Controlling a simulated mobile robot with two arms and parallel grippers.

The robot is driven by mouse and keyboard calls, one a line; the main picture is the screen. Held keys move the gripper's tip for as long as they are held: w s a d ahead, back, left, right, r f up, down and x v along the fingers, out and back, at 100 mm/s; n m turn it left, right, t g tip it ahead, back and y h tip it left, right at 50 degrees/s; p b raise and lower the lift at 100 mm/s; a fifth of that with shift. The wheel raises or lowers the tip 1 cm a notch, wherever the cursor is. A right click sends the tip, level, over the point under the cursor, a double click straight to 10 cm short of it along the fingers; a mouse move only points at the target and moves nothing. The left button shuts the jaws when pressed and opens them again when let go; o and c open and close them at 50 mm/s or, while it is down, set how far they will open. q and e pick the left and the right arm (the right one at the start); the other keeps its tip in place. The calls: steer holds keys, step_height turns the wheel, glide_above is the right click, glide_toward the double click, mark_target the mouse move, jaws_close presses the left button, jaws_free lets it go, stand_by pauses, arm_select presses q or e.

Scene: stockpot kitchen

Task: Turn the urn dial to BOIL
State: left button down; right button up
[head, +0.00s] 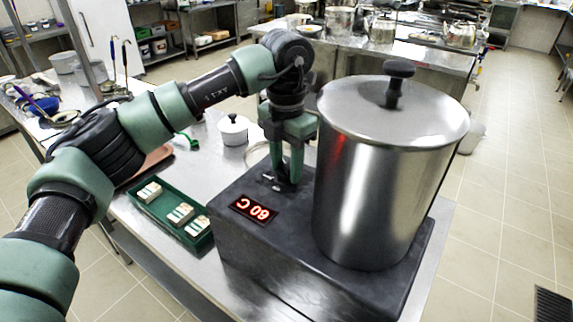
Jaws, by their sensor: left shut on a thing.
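The urn is a tall steel pot (355,205) with a flat lid and black knob, standing on a dark box-shaped base (240,250). My left gripper (287,178) points down at the base's top, between the display and the pot's left side. It is shut on the dial, which is mostly hidden by the fingers. Small pale marks show beside it, too small to read. My right gripper is out of view.
A green tray (160,213) holding small pale blocks lies left of the base. A bench with metal pots (382,28) is at the back.

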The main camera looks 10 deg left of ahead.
mark_target(286, 165)
arm_select(q)
steer(key=c, duration=0.9)
jaws_free()
steer(key=shift+f, duration=0.1)
step_height(286, 165, up, 8)
steer(key=shift+f+b, duration=0.1)
steer(key=shift+b, duration=0.45)
